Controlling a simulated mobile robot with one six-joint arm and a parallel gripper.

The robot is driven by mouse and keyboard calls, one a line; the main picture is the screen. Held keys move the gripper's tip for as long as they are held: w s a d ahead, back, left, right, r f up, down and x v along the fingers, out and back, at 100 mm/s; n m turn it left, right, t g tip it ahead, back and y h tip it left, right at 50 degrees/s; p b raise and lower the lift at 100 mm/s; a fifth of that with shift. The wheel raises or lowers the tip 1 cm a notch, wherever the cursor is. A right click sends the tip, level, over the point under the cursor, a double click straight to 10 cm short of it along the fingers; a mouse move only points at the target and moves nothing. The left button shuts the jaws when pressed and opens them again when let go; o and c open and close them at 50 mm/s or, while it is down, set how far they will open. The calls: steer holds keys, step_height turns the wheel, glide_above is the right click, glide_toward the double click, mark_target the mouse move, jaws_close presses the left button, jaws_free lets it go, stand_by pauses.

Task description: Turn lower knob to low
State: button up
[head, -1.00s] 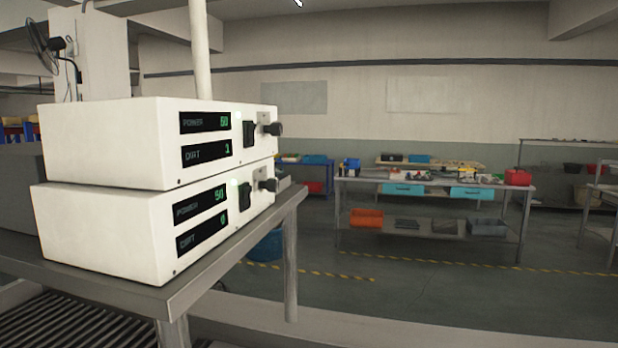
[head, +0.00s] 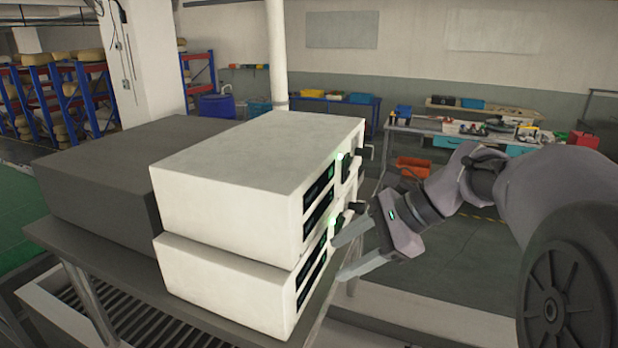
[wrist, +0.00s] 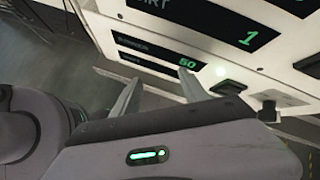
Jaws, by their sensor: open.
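The lower white unit (head: 215,285) sits under a matching upper unit (head: 245,180) on a metal table. Its black knob (head: 357,206) sticks out at the far end of its front, partly hidden; its setting cannot be read. My gripper (head: 338,258) is open and empty, its two fingers pointing at the lower unit's front, nearer the displays than the knob. In the wrist view the fingers (wrist: 160,74) are spread below the lower unit's display (wrist: 155,56), which shows a green number. A black switch (wrist: 232,88) is to their right, beside a green glow.
The upper knob (head: 366,151) is just above the lower one. A dark grey box (head: 95,185) stands behind the units at left. The table edge runs close below their fronts. A workbench (head: 455,130) stands farther off at the back.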

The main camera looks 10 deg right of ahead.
steer(key=w+d+f+m+t+y, duration=0.1)
steer(key=w+d+m+y, duration=0.1)
steer(key=w+d+m, duration=0.3)
steer(key=w+d+f+m+t+y, duration=0.1)
steer(key=w+d+m+t+y, duration=0.15)
steer(key=d, duration=0.55)
steer(key=m+t+y, duration=0.2)
steer(key=m+t, duration=0.1)
steer(key=m, duration=0.2)
glide_toward(364, 208)
steer(key=x, duration=0.3)
steer(key=p+x, duration=0.1)
steer(key=x, duration=0.6)
steer(key=shift+w+d+f, duration=0.15)
steer(key=shift+w+f, duration=0.15)
steer(key=shift+w, duration=0.2)
jaws_close()
